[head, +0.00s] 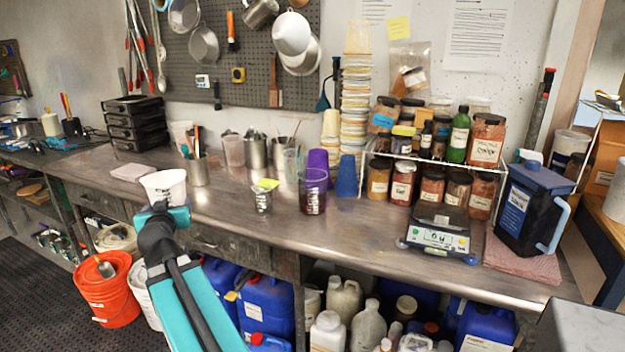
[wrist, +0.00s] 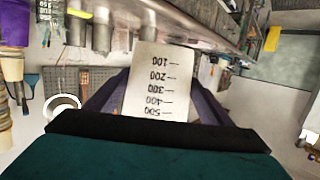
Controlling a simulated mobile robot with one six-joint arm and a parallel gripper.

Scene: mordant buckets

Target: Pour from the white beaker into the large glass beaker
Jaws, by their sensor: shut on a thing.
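My gripper (head: 166,208) is shut on the white beaker (head: 165,187), held near the front edge of the metal bench at left. The beaker looks about upright in the head view; its contents cannot be seen. In the wrist view the white beaker (wrist: 157,85) sits between the two purple fingers, its printed scale upside down like the rest of that picture. The large glass beaker (head: 313,192) stands upright on the bench, well to the right of my gripper, with dark reddish-purple contents. I cannot pick it out in the wrist view.
A small cup (head: 262,200) with a yellow-green piece on it stands between the two beakers. A scale (head: 437,238) is at right. The front strip of bench (head: 235,222) is clear.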

